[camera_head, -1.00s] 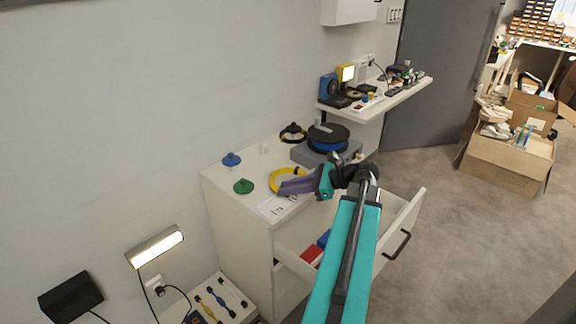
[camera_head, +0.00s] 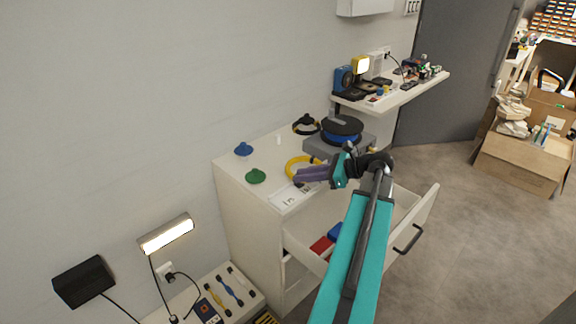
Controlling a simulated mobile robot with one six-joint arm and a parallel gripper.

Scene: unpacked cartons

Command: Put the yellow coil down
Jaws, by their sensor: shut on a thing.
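The yellow coil (camera_head: 291,163) is a ring at the top of the white drawer cabinet (camera_head: 237,200), near its front edge. My gripper (camera_head: 298,179), with purple fingers, reaches in from the right and is shut on the coil's near side. The fingers and my arm hide part of the ring. I cannot tell whether the coil touches the cabinet top or is just above it.
A green knobbed piece (camera_head: 255,176), a blue one (camera_head: 243,149) and a black coil (camera_head: 306,125) are on the cabinet top. A black and blue spool (camera_head: 341,131) sits on a grey box behind. An open drawer (camera_head: 427,213) juts out below my arm.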

